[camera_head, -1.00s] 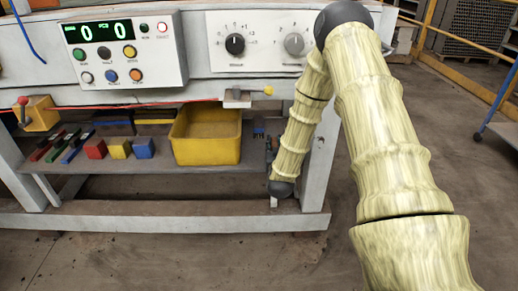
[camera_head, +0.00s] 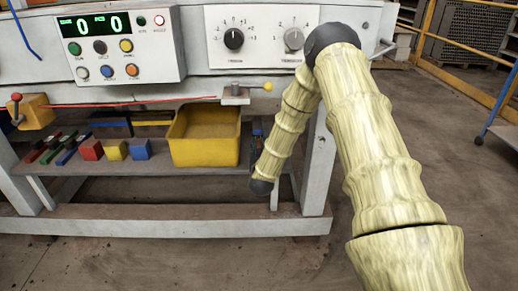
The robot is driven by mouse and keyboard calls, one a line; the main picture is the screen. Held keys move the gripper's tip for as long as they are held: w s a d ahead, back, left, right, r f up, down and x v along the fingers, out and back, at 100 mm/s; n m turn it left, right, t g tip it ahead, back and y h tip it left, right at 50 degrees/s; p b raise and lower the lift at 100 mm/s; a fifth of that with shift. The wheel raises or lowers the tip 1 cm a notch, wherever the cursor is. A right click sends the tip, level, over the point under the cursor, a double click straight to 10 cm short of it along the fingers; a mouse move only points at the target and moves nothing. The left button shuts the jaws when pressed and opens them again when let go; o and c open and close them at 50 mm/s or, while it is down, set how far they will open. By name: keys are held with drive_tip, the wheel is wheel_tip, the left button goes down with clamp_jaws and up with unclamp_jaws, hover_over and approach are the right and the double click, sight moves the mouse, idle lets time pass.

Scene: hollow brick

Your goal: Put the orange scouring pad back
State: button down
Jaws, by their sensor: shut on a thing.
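The orange scouring pad cannot be made out in this view. My arm comes down from the right, and its forearm hangs in front of the shelf's right end, just right of the yellow bin (camera_head: 205,153).
The lower shelf (camera_head: 205,174) holds red (camera_head: 91,150), yellow (camera_head: 115,150) and blue (camera_head: 140,149) blocks left of the bin. Several coloured-handled tools (camera_head: 52,147) lie farther left. A control box (camera_head: 118,48) and dial panel (camera_head: 263,37) are above. The bench leg (camera_head: 318,165) stands close right of my forearm.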

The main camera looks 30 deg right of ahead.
drive_tip(key=c, duration=1.2)
unclamp_jaws()
drive_tip(key=shift+r, duration=0.1)
